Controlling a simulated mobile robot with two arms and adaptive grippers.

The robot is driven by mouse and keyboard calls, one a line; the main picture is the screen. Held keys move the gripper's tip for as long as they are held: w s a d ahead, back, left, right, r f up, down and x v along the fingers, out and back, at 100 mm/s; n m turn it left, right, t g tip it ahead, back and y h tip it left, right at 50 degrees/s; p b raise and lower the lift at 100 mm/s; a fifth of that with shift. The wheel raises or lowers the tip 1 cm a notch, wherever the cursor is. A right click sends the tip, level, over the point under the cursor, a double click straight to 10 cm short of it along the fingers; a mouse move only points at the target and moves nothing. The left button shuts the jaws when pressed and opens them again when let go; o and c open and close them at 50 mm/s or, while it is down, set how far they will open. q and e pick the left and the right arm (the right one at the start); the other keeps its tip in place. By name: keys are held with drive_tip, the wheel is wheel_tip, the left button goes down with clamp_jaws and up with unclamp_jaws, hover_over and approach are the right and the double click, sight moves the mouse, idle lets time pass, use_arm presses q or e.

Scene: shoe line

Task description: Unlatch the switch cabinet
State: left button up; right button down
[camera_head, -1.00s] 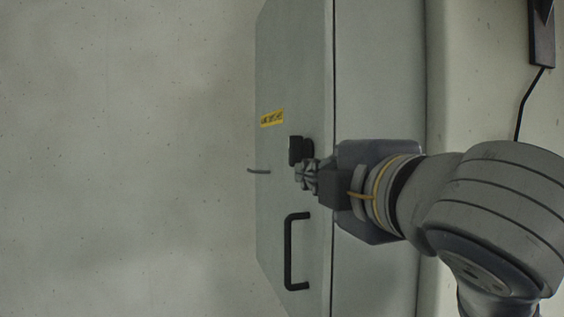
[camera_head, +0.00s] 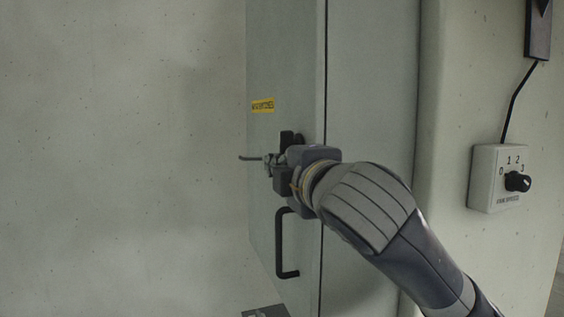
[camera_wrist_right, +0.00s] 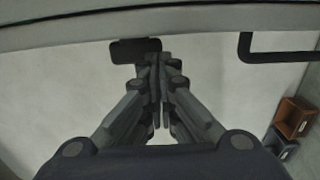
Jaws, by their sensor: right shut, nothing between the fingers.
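The switch cabinet (camera_head: 370,110) is a grey-green box on the wall, its door face turned left. A black latch (camera_head: 287,139) sits on the door below a yellow label (camera_head: 262,106), with a black bar handle (camera_head: 281,245) lower down. My right gripper (camera_head: 268,163) is at the latch, partly covering it. In the right wrist view my right gripper (camera_wrist_right: 160,62) has its fingers closed together, with nothing visible between them. The black latch (camera_wrist_right: 135,48) is just beyond the fingertips there; whether they touch is unclear. My left gripper is not in view.
A fan speed dial box (camera_head: 497,178) is on the wall at the right, wired to a dark panel (camera_head: 539,28). A thin grey rod (camera_head: 250,158) sticks out at the door's left edge. In the wrist view, brown and dark bins (camera_wrist_right: 293,117) stand at lower right.

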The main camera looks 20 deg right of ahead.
drive_tip(key=w+t+b, duration=0.1)
drive_tip(key=t+b, duration=0.2)
drive_tip(key=b, duration=0.3)
drive_tip(key=w+f+t+b, duration=0.1)
drive_tip(key=t+b, duration=0.2)
drive_tip(key=b, duration=0.4)
drive_tip(key=w+f+t+b, duration=0.1)
drive_tip(key=t+b, duration=0.2)
drive_tip(key=b, duration=0.4)
drive_tip(key=shift+w+a, duration=0.1)
drive_tip(key=shift+w, duration=0.15)
idle(0.4)
idle(0.4)
idle(0.4)
